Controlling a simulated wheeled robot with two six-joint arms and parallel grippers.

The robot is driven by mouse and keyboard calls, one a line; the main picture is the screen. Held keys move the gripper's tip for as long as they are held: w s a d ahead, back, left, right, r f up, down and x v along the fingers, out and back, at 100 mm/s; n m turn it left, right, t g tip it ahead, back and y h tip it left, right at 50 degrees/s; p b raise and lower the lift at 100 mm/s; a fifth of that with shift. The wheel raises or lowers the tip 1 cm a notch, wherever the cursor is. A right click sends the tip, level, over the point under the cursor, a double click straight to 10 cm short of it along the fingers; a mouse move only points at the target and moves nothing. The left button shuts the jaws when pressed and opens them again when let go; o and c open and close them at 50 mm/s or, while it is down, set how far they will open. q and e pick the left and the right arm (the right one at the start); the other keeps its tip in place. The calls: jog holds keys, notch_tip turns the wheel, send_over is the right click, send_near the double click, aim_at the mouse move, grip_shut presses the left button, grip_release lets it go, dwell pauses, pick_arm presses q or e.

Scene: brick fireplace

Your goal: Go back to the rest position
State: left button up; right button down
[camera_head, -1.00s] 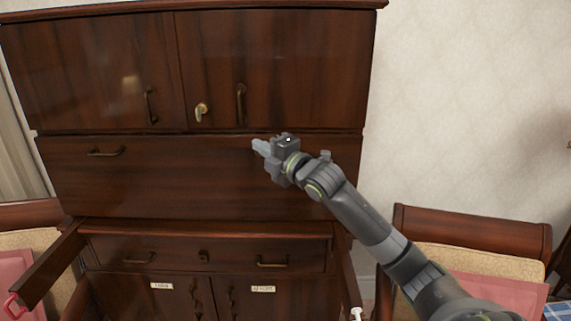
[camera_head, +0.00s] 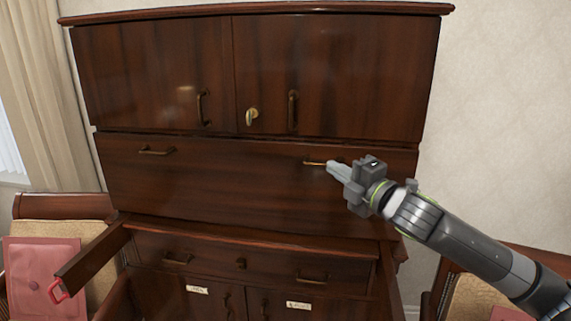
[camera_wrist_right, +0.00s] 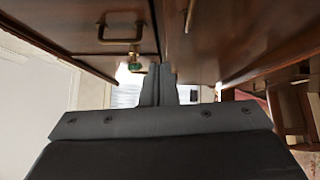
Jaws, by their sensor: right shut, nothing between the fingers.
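My right gripper (camera_head: 333,168) reaches in from the right in the head view. Its fingers are shut and empty, in front of the wide fold-down panel (camera_head: 230,185) of the dark wooden cabinet (camera_head: 160,75). The fingertips appear beside the panel's right handle (camera_head: 315,162); I cannot tell whether they touch it. In the right wrist view the shut fingers (camera_wrist_right: 158,88) point ahead between dark wooden faces. My left gripper is not in view.
The upper doors are shut, with a brass key (camera_head: 252,116) between their handles. A lower drawer (camera_head: 240,262) sits above labelled doors. Chairs stand at both sides, the left one with a pink cushion (camera_head: 42,268). A curtain (camera_head: 45,90) hangs at left.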

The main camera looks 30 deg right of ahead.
jog(key=s+a+f+m+g+h, duration=0.1)
jog(key=s+f+m+g+h, duration=0.3)
jog(key=f, duration=0.8)
jog(key=s+f+m+g, duration=0.2)
jog(key=s+f+m, duration=0.35)
jog(key=f, duration=0.65)
jog(key=s+a+f+m+g, duration=0.4)
jog(key=s+f+m, duration=0.3)
jog(key=s, duration=0.5)
jog(key=s+a+f+m+g, duration=0.3)
jog(key=s+f+m+g, duration=0.2)
jog(key=s+f, duration=0.45)
notch_tip(320, 180, down, 25)
jog(key=s+d+g, duration=0.1)
jog(key=s, duration=0.2)
jog(key=s+a+f+g, duration=0.1)
jog(key=s+f, duration=1.3)
jog(key=shift+f, duration=0.35)
